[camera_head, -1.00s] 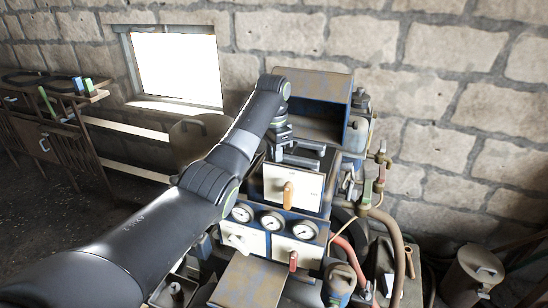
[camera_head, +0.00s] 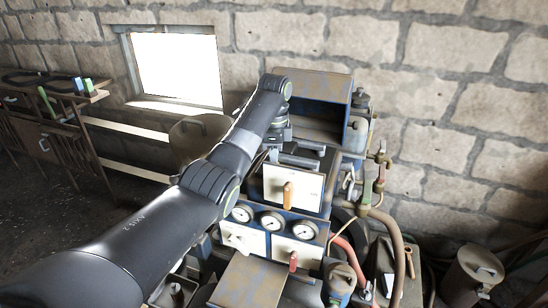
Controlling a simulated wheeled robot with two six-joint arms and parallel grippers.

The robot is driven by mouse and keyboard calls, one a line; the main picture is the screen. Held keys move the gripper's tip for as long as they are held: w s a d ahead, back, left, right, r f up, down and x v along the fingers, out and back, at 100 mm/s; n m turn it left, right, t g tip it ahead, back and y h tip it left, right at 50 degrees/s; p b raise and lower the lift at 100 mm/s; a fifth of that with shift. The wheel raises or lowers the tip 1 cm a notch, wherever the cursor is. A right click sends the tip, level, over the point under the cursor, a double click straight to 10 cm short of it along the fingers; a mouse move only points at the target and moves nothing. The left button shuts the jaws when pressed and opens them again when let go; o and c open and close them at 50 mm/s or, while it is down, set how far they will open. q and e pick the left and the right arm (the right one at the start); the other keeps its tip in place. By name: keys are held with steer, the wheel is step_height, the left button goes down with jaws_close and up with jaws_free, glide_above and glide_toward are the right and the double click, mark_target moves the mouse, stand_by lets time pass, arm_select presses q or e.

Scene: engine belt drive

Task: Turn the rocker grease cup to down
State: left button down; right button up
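The engine belt drive has a rusty blue box-shaped housing (camera_head: 311,88) at the top. A pale panel (camera_head: 276,187) with an orange-brown lever pointing up (camera_head: 288,194) sits below it. My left arm reaches in from the lower left, and its gripper (camera_head: 303,158) is between the housing and the pale panel. The fingers are small and partly merge with the machine, so I cannot tell whether they hold anything. I cannot pick out the rocker grease cup for certain; the arm and gripper cover part of that area. My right gripper is not in view.
Three round gauges (camera_head: 273,221) and a red lever (camera_head: 293,261) are on the front. A metal can (camera_head: 472,276) stands lower right. A bench (camera_head: 50,115) is at the far left.

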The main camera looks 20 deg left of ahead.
arm_select(q)
steer(key=shift+w+r, duration=0.1)
steer(key=shift+r, duration=0.1)
steer(key=c, duration=1.2)
jaws_free()
steer(key=shift+f, duration=0.1)
steer(key=shift+c, duration=0.2)
